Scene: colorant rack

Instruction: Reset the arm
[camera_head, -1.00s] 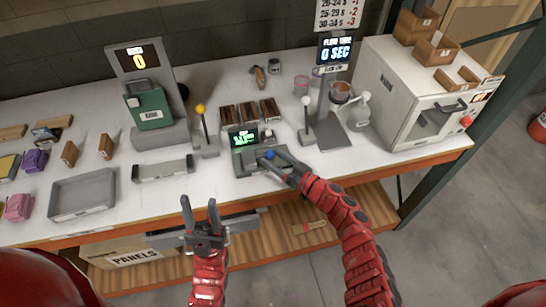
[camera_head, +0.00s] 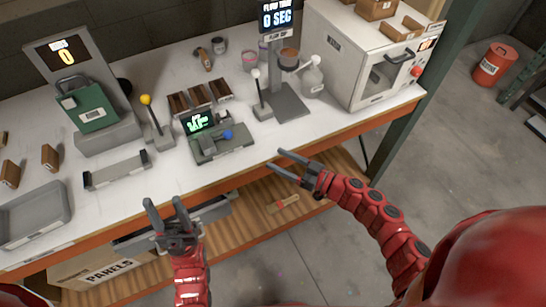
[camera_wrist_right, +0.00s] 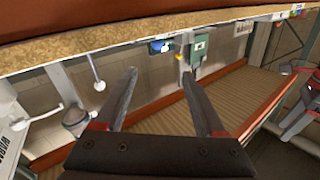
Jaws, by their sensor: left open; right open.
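My right gripper (camera_head: 287,166) is open and empty in the head view. It is just off the front edge of the workbench (camera_head: 310,136), to the right of the small console (camera_head: 222,142) with a blue knob and a lit green screen, and apart from it. In the right wrist view its two open fingers (camera_wrist_right: 165,100) have nothing between them. My left gripper (camera_head: 165,205) is open and empty, in front of the bench's front edge, lower left of the console.
On the bench stand a scale with a green canister (camera_head: 87,105), a yellow-knobbed lever (camera_head: 152,122), a flow stand (camera_head: 283,70) and a white oven (camera_head: 372,55). A grey tray (camera_head: 62,214) lies at left. A wooden shelf (camera_head: 258,218) is below. Floor at right is clear near the bench.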

